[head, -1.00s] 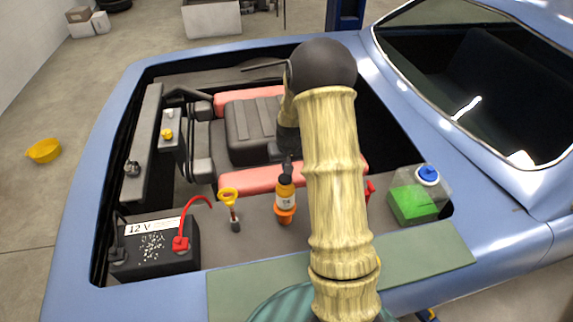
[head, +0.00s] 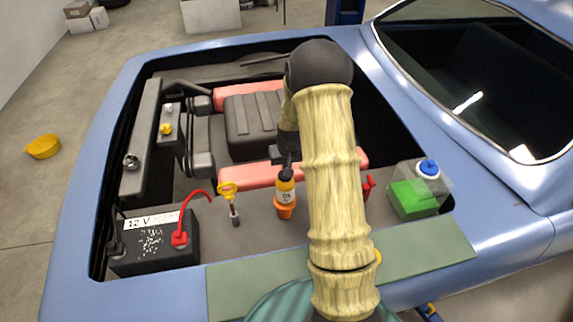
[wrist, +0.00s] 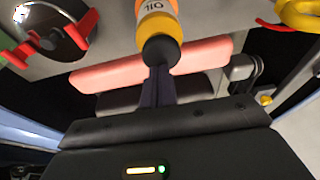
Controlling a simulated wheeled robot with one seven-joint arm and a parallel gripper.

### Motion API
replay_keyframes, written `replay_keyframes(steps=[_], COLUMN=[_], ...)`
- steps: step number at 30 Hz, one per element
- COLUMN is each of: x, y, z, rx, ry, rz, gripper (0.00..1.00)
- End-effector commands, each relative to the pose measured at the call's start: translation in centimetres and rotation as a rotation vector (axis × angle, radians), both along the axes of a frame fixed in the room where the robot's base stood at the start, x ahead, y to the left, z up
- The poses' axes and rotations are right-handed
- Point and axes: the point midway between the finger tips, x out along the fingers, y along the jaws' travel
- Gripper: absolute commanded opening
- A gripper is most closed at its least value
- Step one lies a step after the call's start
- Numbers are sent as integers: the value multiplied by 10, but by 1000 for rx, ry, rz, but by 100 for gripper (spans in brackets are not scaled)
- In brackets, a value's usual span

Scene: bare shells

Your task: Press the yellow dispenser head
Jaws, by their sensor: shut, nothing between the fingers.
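A dipstick with a yellow handle (head: 228,188) stands left of the bottle. A battery (head: 155,248) with a red clamp is further left. A red part (head: 368,187) is partly hidden behind my arm. A tank with green fluid (head: 416,198) and a blue cap stands at the right.

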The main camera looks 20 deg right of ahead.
Motion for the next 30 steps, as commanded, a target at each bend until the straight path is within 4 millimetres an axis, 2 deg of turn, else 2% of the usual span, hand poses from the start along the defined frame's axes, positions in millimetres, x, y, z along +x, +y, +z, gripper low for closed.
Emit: replay_keyframes(steps=[13, 23, 25, 30], x=[-1, 2, 0, -5], y=[0, -1, -1, 0], z=[3, 45, 46, 65], rx=[1, 0, -1, -1], ry=[5, 0, -2, -2], rz=[0, 2, 2, 2], gripper=[0, 0, 0, 0])
